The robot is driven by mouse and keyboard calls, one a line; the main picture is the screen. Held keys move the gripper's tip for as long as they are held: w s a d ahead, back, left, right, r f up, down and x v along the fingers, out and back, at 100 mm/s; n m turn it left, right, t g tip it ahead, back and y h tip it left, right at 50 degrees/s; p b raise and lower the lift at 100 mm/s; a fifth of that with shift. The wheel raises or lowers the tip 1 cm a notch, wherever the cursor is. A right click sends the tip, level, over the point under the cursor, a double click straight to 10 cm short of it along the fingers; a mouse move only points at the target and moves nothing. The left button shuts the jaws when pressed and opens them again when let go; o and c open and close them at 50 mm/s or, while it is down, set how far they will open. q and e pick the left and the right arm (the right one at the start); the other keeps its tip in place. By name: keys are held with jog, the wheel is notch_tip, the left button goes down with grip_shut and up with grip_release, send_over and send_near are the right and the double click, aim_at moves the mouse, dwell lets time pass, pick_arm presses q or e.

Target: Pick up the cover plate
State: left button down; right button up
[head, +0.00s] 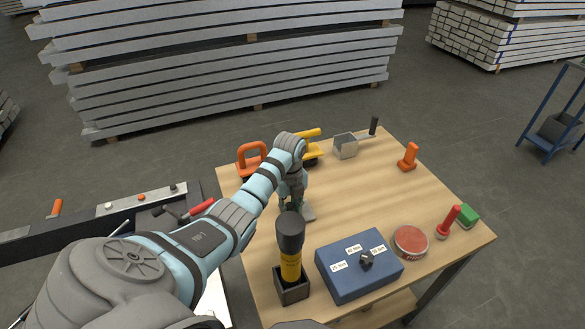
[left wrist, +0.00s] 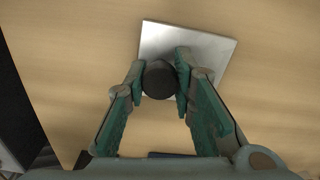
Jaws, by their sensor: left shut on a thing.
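The cover plate is a square, silvery metal plate (left wrist: 190,42) with a round, dark knob (left wrist: 159,80). In the left wrist view it shows over the wooden table surface. My left gripper (left wrist: 160,82) is shut on the knob, one finger on each side. In the head view my left gripper (head: 293,207) points down over the table, and a grey corner of the plate (head: 309,212) shows beside it. The rest of the plate is hidden there by the gripper. I cannot tell whether the plate touches the table. My right gripper is not in view.
Near the gripper stand a black-and-yellow tool in a dark holder (head: 291,290), a blue box with a dial (head: 345,284) and a round red tin (head: 410,242). An orange-handled tool (head: 252,160) and a yellow-handled one (head: 314,150) stand behind. The table's (head: 370,200) middle right is clear.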

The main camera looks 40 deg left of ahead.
pick_arm(q)
notch_tip(320, 180, up, 10)
jog(key=p, duration=0.2)
jog(key=shift+w+r+p, duration=0.1)
jog(key=shift+r+p, duration=0.15)
jog(key=shift+p, duration=0.05)
notch_tip(320, 180, up, 10)
jog(key=p, duration=0.9)
send_over(291, 205)
jog(key=shift+s+f, duration=0.2)
jog(key=shift+f+b, duration=0.1)
jog(key=shift+b, duration=0.2)
jog(key=c, duration=2.1)
grip_release()
grip_shut()
